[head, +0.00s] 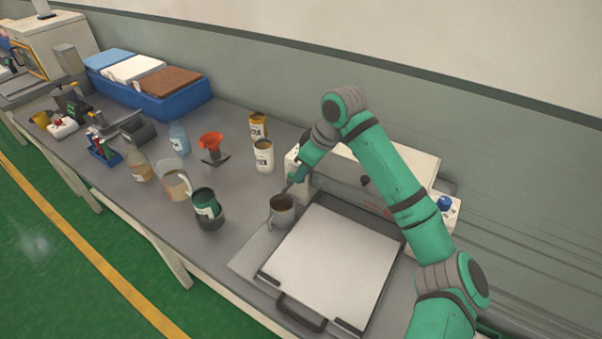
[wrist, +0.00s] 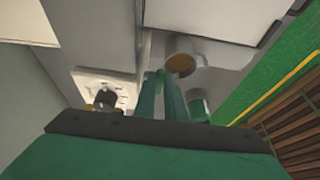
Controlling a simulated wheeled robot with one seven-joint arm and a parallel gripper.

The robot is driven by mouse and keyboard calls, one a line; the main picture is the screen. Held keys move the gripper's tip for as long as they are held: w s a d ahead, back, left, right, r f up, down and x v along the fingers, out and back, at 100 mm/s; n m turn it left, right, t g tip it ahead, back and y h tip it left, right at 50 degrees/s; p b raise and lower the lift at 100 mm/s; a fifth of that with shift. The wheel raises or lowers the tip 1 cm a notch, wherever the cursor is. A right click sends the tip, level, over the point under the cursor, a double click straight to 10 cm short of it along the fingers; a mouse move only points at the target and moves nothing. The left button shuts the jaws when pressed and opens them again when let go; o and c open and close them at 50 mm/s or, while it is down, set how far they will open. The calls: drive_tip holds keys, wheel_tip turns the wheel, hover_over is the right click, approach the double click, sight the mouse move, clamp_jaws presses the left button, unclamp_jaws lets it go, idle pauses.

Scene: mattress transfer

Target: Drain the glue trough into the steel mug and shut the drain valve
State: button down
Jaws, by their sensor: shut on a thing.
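The grey steel mug (head: 285,220) stands upright by the front left corner of the pale machine, just left of the tray. Its inside looks brown in the head view and amber in the wrist view (wrist: 181,62). My gripper (head: 287,188) points down at the machine's left end, close to the mug's back rim. In the wrist view my two green fingers (wrist: 164,82) lie close together, their tips overlapping the mug's mouth. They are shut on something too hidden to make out. I cannot tell the glue trough or drain valve apart, nor see whether glue is flowing.
A flat tray with a white sheet (head: 330,262) and dark handle lies right of the mug. Left of it stand a dark green canister (head: 207,209), a clear jug (head: 175,184), a white jar (head: 264,157) and an orange funnel (head: 211,144). A blue bin (head: 165,103) is farther back.

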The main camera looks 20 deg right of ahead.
drive_tip(key=c, duration=1.8)
unclamp_jaws()
